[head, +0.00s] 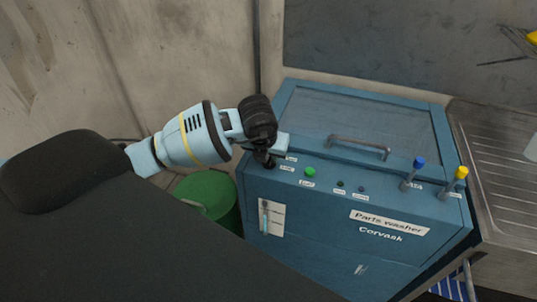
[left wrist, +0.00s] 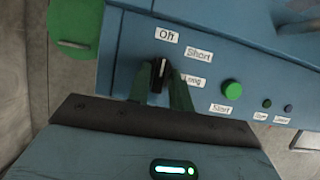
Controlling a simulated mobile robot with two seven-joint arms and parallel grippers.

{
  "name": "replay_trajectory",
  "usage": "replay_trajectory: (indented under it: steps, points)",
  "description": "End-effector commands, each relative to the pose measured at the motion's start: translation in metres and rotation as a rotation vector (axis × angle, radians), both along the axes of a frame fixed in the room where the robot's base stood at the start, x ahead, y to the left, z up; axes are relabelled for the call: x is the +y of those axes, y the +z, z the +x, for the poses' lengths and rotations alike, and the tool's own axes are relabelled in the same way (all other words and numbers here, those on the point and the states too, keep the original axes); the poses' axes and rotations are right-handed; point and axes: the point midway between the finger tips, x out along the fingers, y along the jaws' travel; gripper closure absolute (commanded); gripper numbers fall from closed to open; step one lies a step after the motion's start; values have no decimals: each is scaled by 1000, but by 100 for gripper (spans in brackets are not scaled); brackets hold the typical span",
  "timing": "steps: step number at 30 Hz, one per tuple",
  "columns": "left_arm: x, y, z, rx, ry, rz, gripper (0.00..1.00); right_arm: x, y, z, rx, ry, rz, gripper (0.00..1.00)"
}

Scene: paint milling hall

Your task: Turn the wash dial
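The wash dial (left wrist: 157,74) is a small black knob with a white pointer mark on the front panel of the blue parts washer (head: 330,232). In the left wrist view its mark points up, toward the "Off" label (left wrist: 166,35); the "Short" label (left wrist: 198,53) and "Long" label (left wrist: 193,81) are to its right. My left gripper (left wrist: 160,92) has its two fingers close in on both sides of the dial, with no clear gap. In the head view my left gripper (head: 267,160) mostly hides the dial. My right gripper is out of view.
A green start button (head: 310,172) and small indicators sit right of the dial. A lid handle (head: 358,147), a blue-topped lever (head: 414,172) and a yellow-topped lever (head: 456,182) stand on the washer. A green drum (head: 212,192) is at its left, a metal sink (head: 502,150) at its right.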

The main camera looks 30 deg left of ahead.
Motion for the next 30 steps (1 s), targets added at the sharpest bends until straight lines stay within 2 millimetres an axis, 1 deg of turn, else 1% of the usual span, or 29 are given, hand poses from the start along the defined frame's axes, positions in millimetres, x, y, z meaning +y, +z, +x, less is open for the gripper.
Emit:
replay_trajectory:
  steps: [1, 3, 11, 14, 17, 24, 27, 30]
  points:
    - [0, 0, 0, 0, 0, 0, 72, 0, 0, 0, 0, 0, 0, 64]
    - [0, 0, 0, 0, -1, 0, 65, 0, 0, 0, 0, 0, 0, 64]
    - [0, 0, 0, 1, -2, 0, 65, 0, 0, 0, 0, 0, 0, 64]
    - [-1, 6, -2, 0, -4, -1, 65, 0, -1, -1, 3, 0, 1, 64]
    - [-2, 17, -7, -1, -4, 0, 65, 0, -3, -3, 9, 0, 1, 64]
    - [-6, 53, -21, -3, -3, 0, 65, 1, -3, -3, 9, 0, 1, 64]
    - [-7, 64, -25, -2, -1, 0, 65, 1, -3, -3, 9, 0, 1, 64]
    - [-7, 70, -28, -1, -2, 0, 65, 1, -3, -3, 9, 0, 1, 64]
